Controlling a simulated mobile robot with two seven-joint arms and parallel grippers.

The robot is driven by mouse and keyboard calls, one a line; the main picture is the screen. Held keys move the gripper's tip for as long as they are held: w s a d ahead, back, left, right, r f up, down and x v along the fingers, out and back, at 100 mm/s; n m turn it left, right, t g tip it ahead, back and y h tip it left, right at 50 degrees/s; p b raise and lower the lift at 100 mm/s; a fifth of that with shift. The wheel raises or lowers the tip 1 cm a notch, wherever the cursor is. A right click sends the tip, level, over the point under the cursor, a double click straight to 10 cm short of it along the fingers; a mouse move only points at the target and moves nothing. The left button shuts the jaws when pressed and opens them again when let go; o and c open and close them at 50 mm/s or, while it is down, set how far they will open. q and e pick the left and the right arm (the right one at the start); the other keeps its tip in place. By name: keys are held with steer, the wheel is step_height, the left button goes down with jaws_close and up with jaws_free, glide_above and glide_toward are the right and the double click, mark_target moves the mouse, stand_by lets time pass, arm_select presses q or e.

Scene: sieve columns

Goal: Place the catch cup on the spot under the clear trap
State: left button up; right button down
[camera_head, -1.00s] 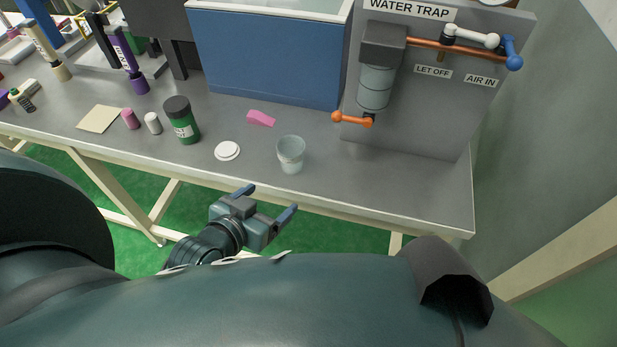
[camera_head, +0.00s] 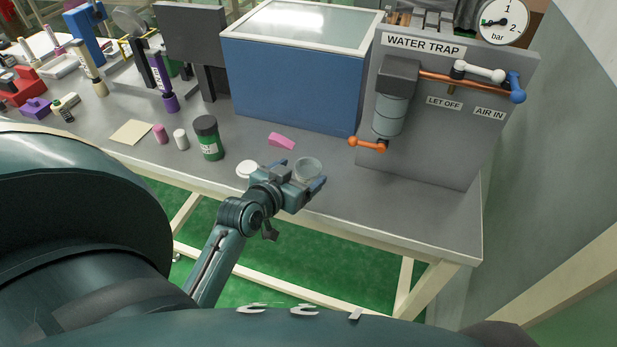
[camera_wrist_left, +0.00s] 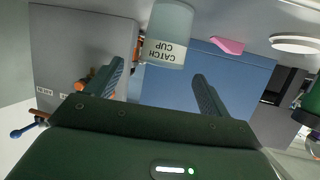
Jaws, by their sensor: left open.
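The clear catch cup (camera_head: 308,169) stands on the grey bench; it also shows upside down with its label in the left wrist view (camera_wrist_left: 168,38). My left gripper (camera_head: 300,177) is open at the cup's near side, partly covering it. In the left wrist view its two fingers (camera_wrist_left: 158,72) point toward the cup, which shows ahead of and between the tips; I cannot tell whether they touch. The clear trap (camera_head: 389,115) hangs on the grey water trap panel, with an orange-handled valve (camera_head: 368,144) below. I make out no marked spot under it. My right gripper is not in view.
A white disc (camera_head: 247,169), a pink wedge (camera_head: 281,141) and a green jar (camera_head: 208,138) are near the cup. A blue box (camera_head: 290,85) stands behind. The bench (camera_head: 420,212) is clear in front of the panel.

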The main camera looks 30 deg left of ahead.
mark_target(313, 163)
arm_select(q)
steer(key=x, duration=0.5)
steer(key=shift+a+f, duration=0.2)
steer(key=shift+c, duration=0.2)
steer(key=c, duration=1.1)
